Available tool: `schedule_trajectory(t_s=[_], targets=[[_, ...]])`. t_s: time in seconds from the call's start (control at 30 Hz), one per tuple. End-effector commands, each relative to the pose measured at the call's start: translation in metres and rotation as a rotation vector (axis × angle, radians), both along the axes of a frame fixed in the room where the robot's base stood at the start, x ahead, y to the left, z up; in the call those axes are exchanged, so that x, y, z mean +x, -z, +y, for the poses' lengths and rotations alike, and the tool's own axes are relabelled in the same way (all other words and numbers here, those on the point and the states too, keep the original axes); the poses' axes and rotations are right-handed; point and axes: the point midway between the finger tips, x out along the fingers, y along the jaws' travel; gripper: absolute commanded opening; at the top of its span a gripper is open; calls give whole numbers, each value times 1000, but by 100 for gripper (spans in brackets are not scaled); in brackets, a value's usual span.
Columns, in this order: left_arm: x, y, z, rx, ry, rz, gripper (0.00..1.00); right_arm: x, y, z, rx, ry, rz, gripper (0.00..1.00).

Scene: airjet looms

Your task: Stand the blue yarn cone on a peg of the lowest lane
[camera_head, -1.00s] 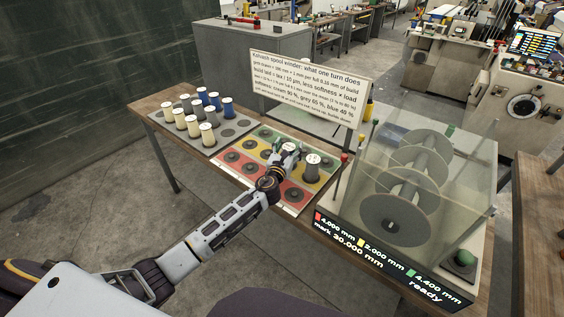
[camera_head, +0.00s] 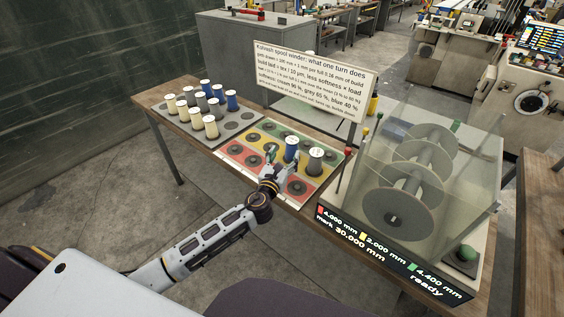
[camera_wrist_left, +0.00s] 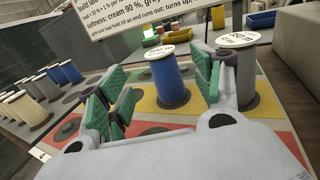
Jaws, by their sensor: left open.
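The blue yarn cone (camera_head: 291,149) stands upright on the striped peg board (camera_head: 232,152), apparently in the yellow lane, beside a dark grey cone (camera_head: 315,160). In the left wrist view the blue cone (camera_wrist_left: 168,78) shows whole between the two green-padded fingers, a little beyond them. My left gripper (camera_head: 272,165) is open and empty on the near side of the blue cone, over the board. The cone's base sits on yellow in the wrist view. The front red lane shows bare dark pegs, partly hidden by my gripper. My right gripper is not in view.
A grey tray (camera_head: 238,126) at the left holds several cream, grey and blue cones. A sign (camera_head: 312,85) stands behind the board. A winder with a clear cover (camera_head: 425,150) stands close on the right, with a display (camera_head: 385,250) reading "ready".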

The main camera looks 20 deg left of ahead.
Motion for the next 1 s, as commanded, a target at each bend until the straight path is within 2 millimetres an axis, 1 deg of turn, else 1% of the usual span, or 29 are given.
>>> schedule_trajectory(t_s=[0.1,0.3,1.0], targets=[[-11,1,0,1,1,0,66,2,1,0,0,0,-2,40],[-21,0,0,1,1,0,66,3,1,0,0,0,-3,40],[-23,-1,0,0,1,-1,66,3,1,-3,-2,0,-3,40]])
